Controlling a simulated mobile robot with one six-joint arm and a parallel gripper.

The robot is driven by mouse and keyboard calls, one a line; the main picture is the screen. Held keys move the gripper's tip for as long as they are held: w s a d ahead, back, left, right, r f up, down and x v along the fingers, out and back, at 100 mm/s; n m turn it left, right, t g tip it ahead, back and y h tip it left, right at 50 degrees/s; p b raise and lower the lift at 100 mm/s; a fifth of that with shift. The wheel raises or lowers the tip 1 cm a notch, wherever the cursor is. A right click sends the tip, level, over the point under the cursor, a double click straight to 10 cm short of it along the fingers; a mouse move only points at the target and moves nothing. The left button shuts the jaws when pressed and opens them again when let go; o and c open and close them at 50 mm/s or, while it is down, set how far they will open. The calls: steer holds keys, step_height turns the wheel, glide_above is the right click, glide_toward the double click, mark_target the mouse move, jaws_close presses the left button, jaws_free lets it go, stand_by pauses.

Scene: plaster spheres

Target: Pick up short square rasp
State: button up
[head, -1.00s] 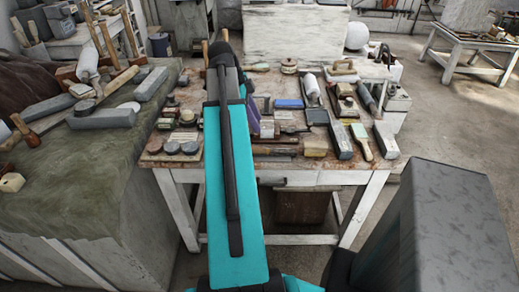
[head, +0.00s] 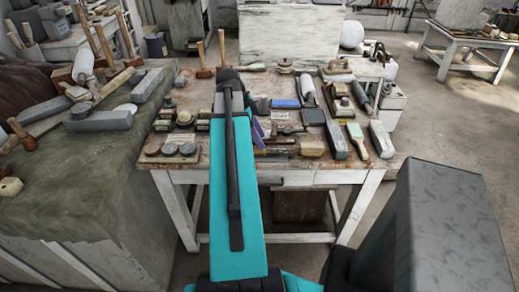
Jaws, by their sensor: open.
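The work table (head: 330,177) in the middle carries many small tools, and I cannot say for sure which is the short square rasp. A slim dark tool (head: 291,130) and a flat dark tool with a brownish part (head: 270,151) lie right of my arm; either is too small to identify. My teal arm reaches up over the table's left-centre part and covers what lies behind it.
Floor (head: 445,125) is open at right.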

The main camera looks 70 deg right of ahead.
mark_target(265, 154)
steer(key=shift+s+f, duration=0.1)
steer(key=shift+f, duration=0.15)
steer(key=shift+f, duration=0.15)
steer(key=shift+p+x, duration=0.7)
steer(key=shift+x, duration=0.45)
steer(key=shift+p+x, duration=0.3)
steer(key=shift+x, duration=1.05)
steer(key=shift+s, duration=0.1)
jaws_close()
